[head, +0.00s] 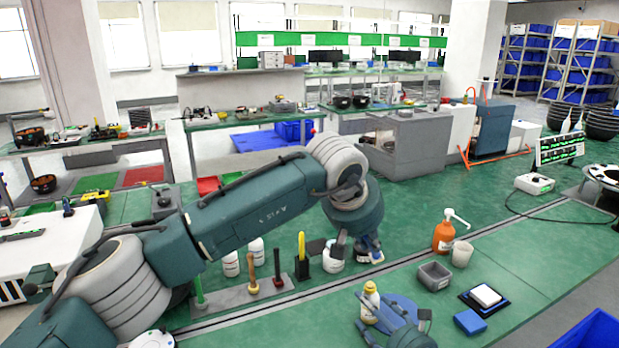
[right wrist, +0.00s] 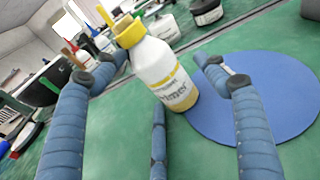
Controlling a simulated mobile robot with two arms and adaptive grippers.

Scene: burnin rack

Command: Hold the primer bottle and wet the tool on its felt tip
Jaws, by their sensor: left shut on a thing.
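The primer bottle (head: 370,302), white with a yellow band and yellow cap, stands upright at the edge of a round blue mat (head: 404,303). It shows large in the right wrist view (right wrist: 166,72), beside the blue mat (right wrist: 265,95). My right gripper (head: 395,330) is open, its blue fingers spread; in the right wrist view (right wrist: 160,72) the bottle stands between them, with space to the right finger. My left gripper (head: 354,247) is shut on a small tool with a pale lower end (head: 370,257), beyond the bottle; its grip is partly hidden.
A tool stand (head: 230,296) with upright handles is left of my left gripper. A grey bin (head: 434,276), orange pump bottle (head: 444,236), beaker (head: 462,254), black tray with white pad (head: 485,296) and blue block (head: 469,322) stand right. Green bench between is clear.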

